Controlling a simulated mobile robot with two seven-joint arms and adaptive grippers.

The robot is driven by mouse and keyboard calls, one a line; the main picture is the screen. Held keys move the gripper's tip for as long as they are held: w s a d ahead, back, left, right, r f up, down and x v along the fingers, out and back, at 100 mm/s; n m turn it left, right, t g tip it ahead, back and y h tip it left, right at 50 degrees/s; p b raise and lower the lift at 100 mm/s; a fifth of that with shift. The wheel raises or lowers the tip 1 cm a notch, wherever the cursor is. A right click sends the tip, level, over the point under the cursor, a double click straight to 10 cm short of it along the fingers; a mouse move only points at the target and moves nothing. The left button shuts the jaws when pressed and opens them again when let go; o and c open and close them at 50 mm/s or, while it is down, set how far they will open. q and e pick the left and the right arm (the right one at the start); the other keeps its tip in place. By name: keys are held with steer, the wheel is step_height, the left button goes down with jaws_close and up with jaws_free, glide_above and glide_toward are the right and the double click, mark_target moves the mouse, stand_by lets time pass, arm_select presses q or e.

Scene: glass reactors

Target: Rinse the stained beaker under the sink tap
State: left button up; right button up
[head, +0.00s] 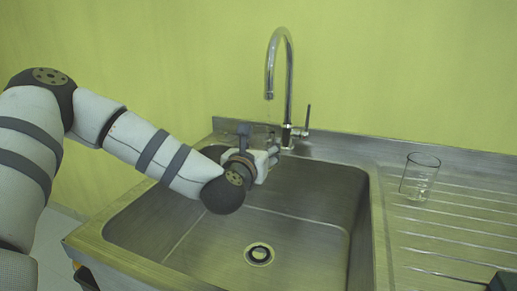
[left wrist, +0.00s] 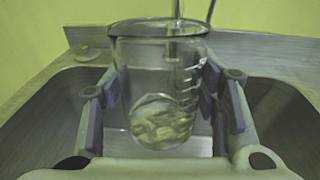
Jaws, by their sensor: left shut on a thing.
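My left gripper (head: 268,158) is over the back of the steel sink (head: 310,225), below the tap spout. In the left wrist view its fingers (left wrist: 163,108) are shut on a clear glass beaker (left wrist: 155,78) with white graduation marks. The beaker looks upright, and its lower part shows a mottled yellowish patch; I cannot tell stain from contents. The chrome tap (head: 289,85) arches above the gripper, with its lever at the right. The tap also shows behind the beaker's rim in the left wrist view (left wrist: 177,12). I cannot clearly tell whether water runs.
A second clear glass beaker (head: 419,178) stands on the ribbed drainboard (head: 450,215) to the right. The sink floor around the drain (head: 259,254) is clear. A dark object (head: 503,281) is cut off at the lower right corner. A yellow-green wall stands behind.

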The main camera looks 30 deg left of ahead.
arm_select(q)
steer(key=s+d, duration=0.4)
steer(key=s, duration=0.1)
steer(key=shift+s+d+r, duration=0.15)
steer(key=shift+s+r, duration=0.05)
steer(key=shift+s, duration=0.15)
stand_by(1.3)
